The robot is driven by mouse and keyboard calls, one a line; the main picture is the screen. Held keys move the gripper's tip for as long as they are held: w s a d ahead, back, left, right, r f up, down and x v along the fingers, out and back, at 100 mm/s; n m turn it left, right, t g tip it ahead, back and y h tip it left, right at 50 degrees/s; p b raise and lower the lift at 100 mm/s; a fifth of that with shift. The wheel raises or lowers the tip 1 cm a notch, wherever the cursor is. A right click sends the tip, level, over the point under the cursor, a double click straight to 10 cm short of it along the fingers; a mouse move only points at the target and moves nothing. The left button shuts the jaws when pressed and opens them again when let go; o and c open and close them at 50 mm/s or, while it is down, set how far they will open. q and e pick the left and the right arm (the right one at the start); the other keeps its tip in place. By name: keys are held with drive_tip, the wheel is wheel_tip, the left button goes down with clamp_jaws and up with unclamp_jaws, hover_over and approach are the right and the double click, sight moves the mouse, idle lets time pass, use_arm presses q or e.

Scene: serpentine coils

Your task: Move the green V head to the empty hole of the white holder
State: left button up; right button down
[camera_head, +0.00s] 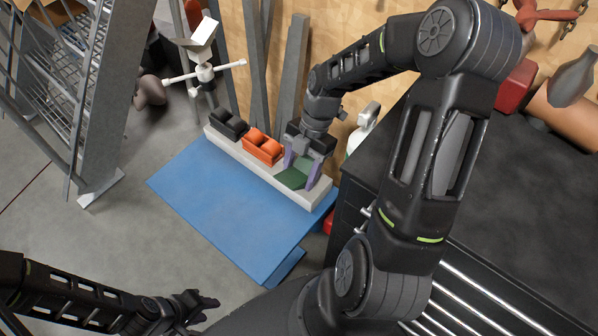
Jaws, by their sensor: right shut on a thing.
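The white holder (315,196) is a long bar lying along the far edge of a blue surface. A black V head (229,124) sits at its left end, and an orange V head (262,147) is in the middle. The green V head (293,179) is at the right part of the holder. My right gripper (302,170) points down there, with its purple fingers shut on the green V head. I cannot tell whether the head is seated or just above the holder. The empty hole is not visible. My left gripper (201,304) is low in the view, away from the holder; its opening is unclear.
The blue surface (215,205) in front of the holder is clear. A dark cabinet (500,185) stands to the right, behind my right arm. A metal rack (105,100) stands at the left. A white figure-like stand (204,72) and grey beams (292,70) are behind the holder.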

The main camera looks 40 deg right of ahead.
sight(296, 175)
drive_tip(key=shift+s+f+p, duration=0.35)
drive_tip(key=shift+f+p, duration=0.3)
drive_tip(key=shift+p, duration=0.05)
drive_tip(key=shift+s+f+p, duration=0.3)
drive_tip(key=shift+f+p, duration=0.35)
drive_tip(key=shift+w+a+r+p, duration=0.1)
drive_tip(key=shift+w+r+p, duration=0.2)
drive_tip(key=shift+r+p, duration=0.25)
use_arm(q)
drive_tip(key=shift+w+d+r+p, duration=0.1)
drive_tip(key=shift+w+r+p, duration=0.1)
drive_tip(key=shift+r, duration=0.4)
drive_tip(key=shift+w+d+r+p, duration=0.1)
drive_tip(key=shift+r+p, duration=0.15)
drive_tip(key=shift+r, duration=0.35)
drive_tip(key=shift+w+d+r+p, duration=0.1)
drive_tip(key=shift+w+r+p, duration=0.1)
drive_tip(key=shift+r, duration=0.4)
use_arm(e)
drive_tip(key=shift+w+r, duration=0.35)
drive_tip(key=shift+r, duration=0.45)
drive_tip(key=shift+r, duration=0.1)
